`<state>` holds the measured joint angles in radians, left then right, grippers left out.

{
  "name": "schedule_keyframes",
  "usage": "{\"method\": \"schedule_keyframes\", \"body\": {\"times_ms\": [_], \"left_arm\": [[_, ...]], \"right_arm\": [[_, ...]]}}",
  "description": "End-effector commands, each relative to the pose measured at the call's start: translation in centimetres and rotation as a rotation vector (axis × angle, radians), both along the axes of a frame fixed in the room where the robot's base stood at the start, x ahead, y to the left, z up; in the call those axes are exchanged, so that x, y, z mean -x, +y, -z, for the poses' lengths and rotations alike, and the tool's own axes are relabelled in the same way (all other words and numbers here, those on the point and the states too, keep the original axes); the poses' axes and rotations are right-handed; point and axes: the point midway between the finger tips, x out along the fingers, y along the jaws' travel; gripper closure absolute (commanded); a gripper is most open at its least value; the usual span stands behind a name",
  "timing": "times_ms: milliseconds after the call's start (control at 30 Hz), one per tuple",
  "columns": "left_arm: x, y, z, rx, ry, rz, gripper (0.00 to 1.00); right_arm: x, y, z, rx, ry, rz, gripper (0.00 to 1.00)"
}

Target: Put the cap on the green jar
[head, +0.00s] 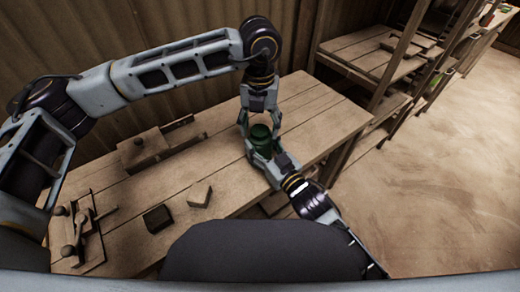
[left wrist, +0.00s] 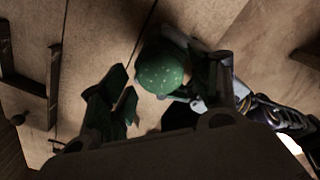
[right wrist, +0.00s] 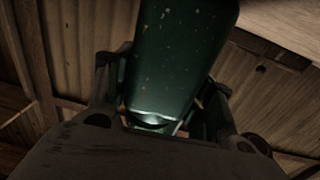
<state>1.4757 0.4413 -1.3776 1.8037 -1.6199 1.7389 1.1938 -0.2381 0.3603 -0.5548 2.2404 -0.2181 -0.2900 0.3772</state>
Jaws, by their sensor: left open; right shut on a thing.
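The green jar (head: 261,145) stands upright over the table's right part, with its darker round top facing up. My right gripper (head: 262,157) comes in from the lower right and is shut on the jar's body. In the right wrist view the speckled green jar (right wrist: 175,60) fills the space between the fingers. The left wrist view shows a round, speckled green top (left wrist: 163,75). I cannot tell whether this is the cap seated on the jar.
On the wooden table (head: 235,190) lie a dark block (head: 158,219), a pale angled piece (head: 200,195), a knobbed board (head: 143,147) and a wooden fixture with knobs (head: 80,240) at the left. Wooden shelves (head: 370,60) stand at the right. A corrugated wall is behind.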

Motion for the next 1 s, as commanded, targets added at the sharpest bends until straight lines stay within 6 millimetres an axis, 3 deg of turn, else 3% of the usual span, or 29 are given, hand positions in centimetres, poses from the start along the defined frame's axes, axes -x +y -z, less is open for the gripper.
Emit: {"method": "schedule_keyframes", "body": {"times_ms": [400,800,1000], "left_arm": [[0.0,-0.02,0.54,0.001,-0.001,0.0,0.38],[0.0,0.0,0.52,0.0,0.0,0.0,0.86],[0.0,0.01,0.52,0.0,0.0,0.03,0.86]], "right_arm": [[0.0,0.0,0.03,0.001,0.001,0.0,1.0],[0.0,0.0,0.03,0.001,0.001,0.0,1.0],[-0.01,-0.01,0.03,0.001,0.001,0.0,1.0]]}}
